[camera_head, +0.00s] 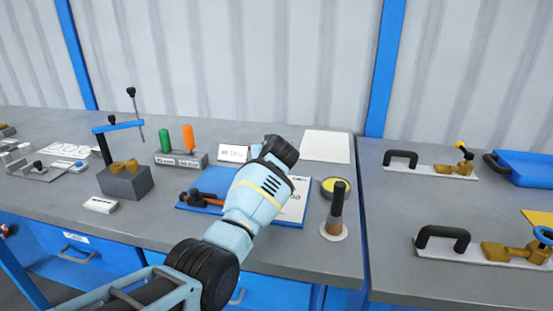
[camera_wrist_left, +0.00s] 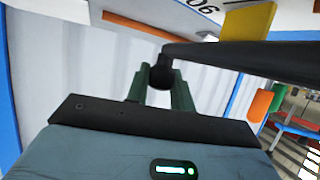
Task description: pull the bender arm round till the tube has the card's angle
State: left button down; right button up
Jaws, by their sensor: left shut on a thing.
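A blue board (camera_head: 215,179) with a white printed sheet (camera_head: 300,190) lies on the bench, partly hidden behind my left arm. Brown and black parts (camera_head: 202,198) lie on its left side. A small white card (camera_head: 232,153) stands behind it; its print is too small to read. In the left wrist view, my left gripper (camera_wrist_left: 162,92) has its green fingers closed around the black round end (camera_wrist_left: 162,76) of a long dark bar (camera_wrist_left: 240,58). A yellow block (camera_wrist_left: 250,21), an orange strip (camera_wrist_left: 150,29) and a white surface marked 90 show above. In the head view my gripper's fingers are hidden. The tube's angle is unclear.
Clamps (camera_head: 440,168) lie on the right bench.

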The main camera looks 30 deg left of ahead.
pick_arm(q)
jog(key=shift+s+a, duration=0.1)
jog(key=shift+a, duration=0.4)
jog(key=shift+a+r+n+g+y, duration=0.1)
jog(key=shift+n+g+y, duration=0.2)
jog(key=c, duration=1.2)
grip_release()
jog(key=shift+s+d, duration=0.1)
jog(key=shift+d, duration=0.1)
jog(key=shift+s+d+r, duration=0.25)
jog(key=shift+s+d, duration=0.15)
jog(key=shift+d, duration=0.05)
jog(key=v, duration=0.6)
jog(key=shift+s+p, duration=0.15)
jog(key=shift+p, duration=0.15)
